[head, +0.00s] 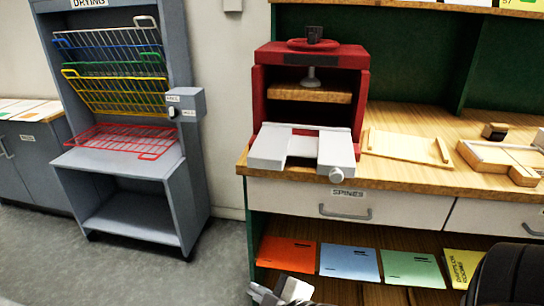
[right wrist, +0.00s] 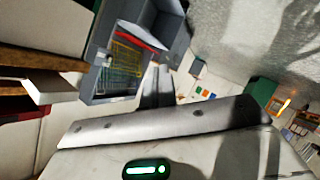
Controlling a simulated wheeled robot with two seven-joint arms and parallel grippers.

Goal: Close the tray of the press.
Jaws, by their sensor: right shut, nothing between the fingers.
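The red press (head: 360,58) stands on the wooden bench in the head view. Its light grey tray (head: 268,148) sticks out of the front toward me, past the bench edge, with a round knob (head: 337,175) at its front right. A wooden plate (head: 310,94) hangs inside the press above the tray. My right gripper (head: 278,291) is low at the bottom of the head view, below and in front of the bench, apart from the tray. In the right wrist view its fingers (right wrist: 157,85) are together and empty. My left gripper is not in view.
Right of the press lie a wooden board (head: 405,147) and a wooden frame (head: 500,160). Below are a drawer (head: 300,197) with a handle and a shelf of coloured folders (head: 349,262). A grey drying rack (head: 190,185) stands left, with open floor between.

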